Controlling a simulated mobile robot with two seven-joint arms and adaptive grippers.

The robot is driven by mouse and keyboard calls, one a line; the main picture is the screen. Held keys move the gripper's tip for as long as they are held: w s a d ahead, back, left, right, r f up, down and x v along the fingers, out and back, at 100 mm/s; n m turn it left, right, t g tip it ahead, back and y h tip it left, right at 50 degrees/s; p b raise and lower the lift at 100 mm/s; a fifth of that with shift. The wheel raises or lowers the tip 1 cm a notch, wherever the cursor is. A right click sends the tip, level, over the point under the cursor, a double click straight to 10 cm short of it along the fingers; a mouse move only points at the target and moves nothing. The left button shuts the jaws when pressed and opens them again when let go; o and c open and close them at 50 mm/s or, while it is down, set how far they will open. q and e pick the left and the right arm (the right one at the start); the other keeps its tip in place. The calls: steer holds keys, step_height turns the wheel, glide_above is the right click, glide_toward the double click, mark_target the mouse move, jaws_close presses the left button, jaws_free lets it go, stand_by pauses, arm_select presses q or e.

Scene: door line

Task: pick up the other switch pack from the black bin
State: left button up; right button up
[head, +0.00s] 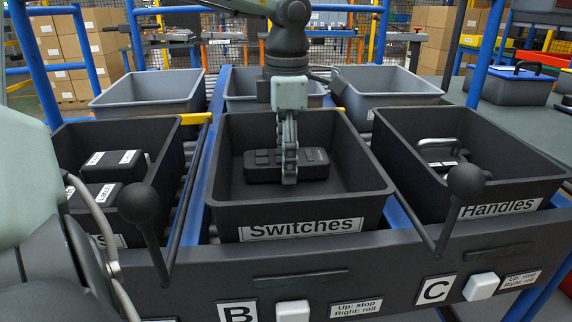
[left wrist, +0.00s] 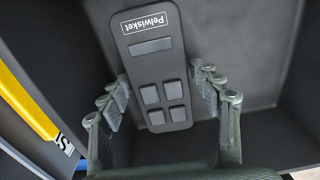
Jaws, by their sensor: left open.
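The black bin labelled "Switches" (head: 335,225) stands in the middle of the head view. One dark switch pack (head: 316,164) lies flat on its floor; no second pack shows in the bin. The pack also shows in the left wrist view (left wrist: 155,62), with a "Pelwisket" label, a grey slot and several grey buttons. My left gripper (head: 289,178) reaches down into the bin over the pack. In the left wrist view its open fingers (left wrist: 163,97) stand on either side of the pack's button end; whether they touch it I cannot tell. My right gripper is out of view.
A black bin with dark boxes (head: 112,168) stands left and the "Handles" bin (head: 510,207) right. Grey bins (head: 150,90) stand behind. Two black ball-topped levers (head: 138,203) (head: 465,181) rise at the front rail, between the bins. A yellow bar (left wrist: 25,95) runs beside the bin.

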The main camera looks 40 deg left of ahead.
arm_select(q)
steer(key=shift+f, duration=0.15)
steer(key=c, duration=1)
